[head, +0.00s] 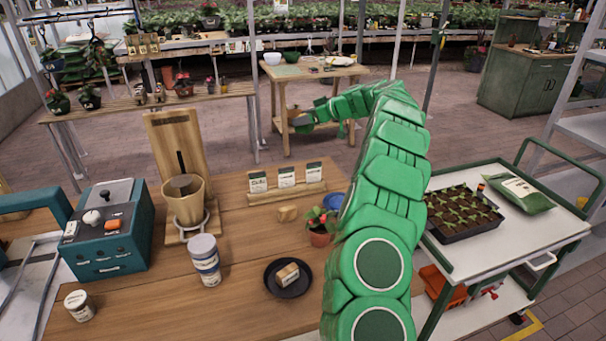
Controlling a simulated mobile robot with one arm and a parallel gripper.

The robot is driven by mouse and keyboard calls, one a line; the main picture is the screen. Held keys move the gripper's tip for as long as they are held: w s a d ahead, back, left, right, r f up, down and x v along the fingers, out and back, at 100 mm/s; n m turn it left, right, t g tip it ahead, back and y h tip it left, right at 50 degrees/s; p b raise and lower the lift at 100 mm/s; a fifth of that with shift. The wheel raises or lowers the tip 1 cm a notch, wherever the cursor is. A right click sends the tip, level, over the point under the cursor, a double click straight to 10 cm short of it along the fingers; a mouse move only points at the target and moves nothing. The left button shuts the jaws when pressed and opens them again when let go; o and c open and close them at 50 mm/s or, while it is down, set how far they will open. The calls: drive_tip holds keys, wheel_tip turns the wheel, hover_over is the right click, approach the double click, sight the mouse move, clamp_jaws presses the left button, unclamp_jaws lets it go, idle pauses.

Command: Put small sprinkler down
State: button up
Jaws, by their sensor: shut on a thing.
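My green arm rises on the right and bends left over the far side of the wooden workbench. My gripper (299,119) is at its end, in front of the small wooden table at the back. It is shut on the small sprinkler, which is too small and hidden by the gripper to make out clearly. The gripper is well above the floor, beyond the workbench's far edge, and seems close to the small table's legs; I cannot tell whether anything touches.
The workbench (235,255) holds a teal machine (110,232), a pot on a wooden stand (184,200), a striped can (205,260), a dark plate (272,284) and a potted plant (320,233). A white-topped cart (465,255) with a seedling tray (460,212) stands right. The small table (312,72) bears bowls.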

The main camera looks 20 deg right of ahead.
drive_tip(key=shift+w+a, duration=0.1)
drive_tip(key=shift+w, duration=0.3)
drive_tip(key=shift+f, duration=8.75)
drive_tip(key=shift+f, duration=0.15)
drive_tip(key=o, duration=0.8)
drive_tip(key=shift+o, duration=0.2)
drive_tip(key=shift+s+r, duration=0.1)
drive_tip(key=shift+r, duration=0.1)
drive_tip(key=v, duration=1.1)
drive_tip(key=shift+s+d, duration=0.25)
drive_tip(key=shift+d, duration=0.1)
drive_tip(key=shift+r, duration=0.2)
